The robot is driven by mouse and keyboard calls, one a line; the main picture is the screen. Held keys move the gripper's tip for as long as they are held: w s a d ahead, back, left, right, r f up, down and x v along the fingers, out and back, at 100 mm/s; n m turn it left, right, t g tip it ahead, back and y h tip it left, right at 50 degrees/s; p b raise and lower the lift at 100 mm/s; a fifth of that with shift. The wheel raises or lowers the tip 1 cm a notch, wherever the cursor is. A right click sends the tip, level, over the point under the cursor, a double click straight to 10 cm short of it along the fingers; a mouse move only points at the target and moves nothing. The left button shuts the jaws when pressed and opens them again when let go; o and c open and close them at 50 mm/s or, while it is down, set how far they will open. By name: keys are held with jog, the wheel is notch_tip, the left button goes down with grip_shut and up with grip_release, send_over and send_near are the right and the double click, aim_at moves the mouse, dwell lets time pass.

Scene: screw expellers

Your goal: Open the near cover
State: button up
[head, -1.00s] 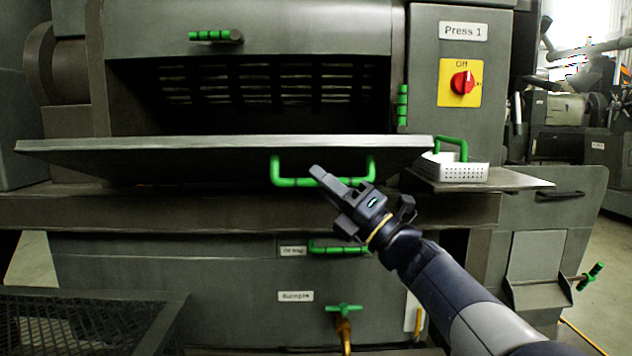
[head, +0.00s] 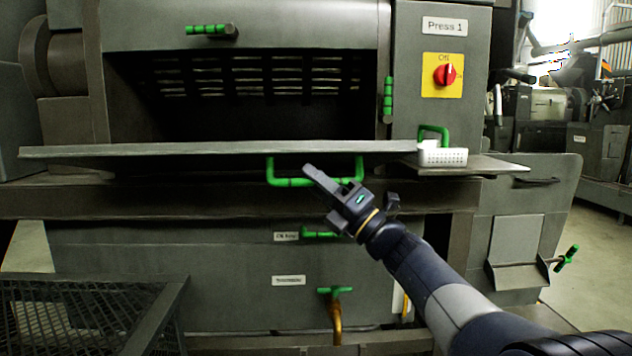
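The near cover (head: 215,151) is a wide grey flap on the front of Press 1. It is swung out and lies close to level, seen nearly edge-on, below the dark opening with slotted bars. Its green U-shaped handle (head: 285,182) hangs under the front edge. My gripper (head: 312,174) is at the handle from the lower right, with a dark finger crossing the right part of the grip bar. The other finger is not clearly seen, so I cannot tell whether the fingers are closed around the bar.
A white perforated basket (head: 442,157) with a green handle stands on the side shelf (head: 490,165), close to the cover's right end. Below are a green drawer handle (head: 318,233) and a green valve (head: 335,291). A mesh-topped frame (head: 70,310) stands at lower left.

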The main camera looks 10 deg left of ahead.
jog(key=shift+o, duration=1)
jog(key=shift+r, duration=0.1)
jog(key=shift+s, duration=0.1)
jog(key=shift+d, duration=0.1)
jog(key=p+v, duration=0.1)
jog(key=v, duration=0.9)
jog(key=shift+d+f, duration=0.25)
jog(key=shift+f, duration=0.1)
